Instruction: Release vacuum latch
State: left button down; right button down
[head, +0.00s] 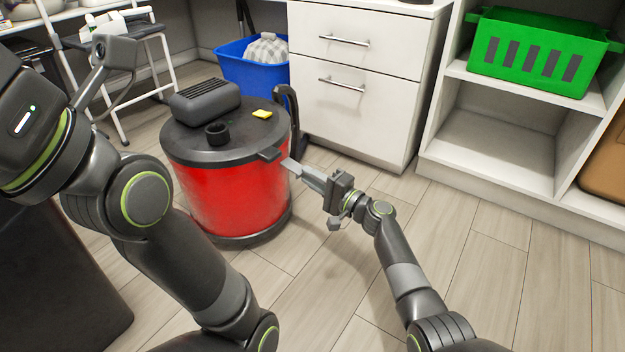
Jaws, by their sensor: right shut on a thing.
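The vacuum (225,200) is a red drum with a dark grey lid, standing upright on the floor left of centre in the head view. A small dark latch (268,154) sticks out at the lid's rim on the right side. My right gripper (294,167) reaches in from the right at the rim, shut on the latch; its fingers partly hide the contact. My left arm fills the left foreground. Only the body of my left gripper (22,105) shows at the left edge, and its fingers are out of the picture.
A blue bin (232,70) with a grey bag stands behind the vacuum. A white drawer cabinet (350,95) is behind right. White shelves (500,130) with a green basket (540,55) stand at the right. A stool (140,50) is back left. The floor at right front is clear.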

jog(key=shift+w+f+y, duration=0.1)
jog(key=shift+f+y, duration=0.15)
jog(key=shift+y, duration=0.05)
jog(key=shift+t, duration=0.3)
jog(key=c, duration=1.4)
grip_release()
jog(key=shift+a+f, duration=0.1)
jog(key=shift+a, duration=0.05)
jog(key=shift+o, duration=0.2)
jog(key=shift+s+d, duration=0.2)
jog(key=shift+d, duration=0.1)
jog(key=p+v, duration=0.6)
jog(key=v, duration=1)
jog(key=shift+s+d+f, duration=0.15)
jog(key=shift+s+d, duration=0.1)
jog(key=shift+d, duration=0.05)
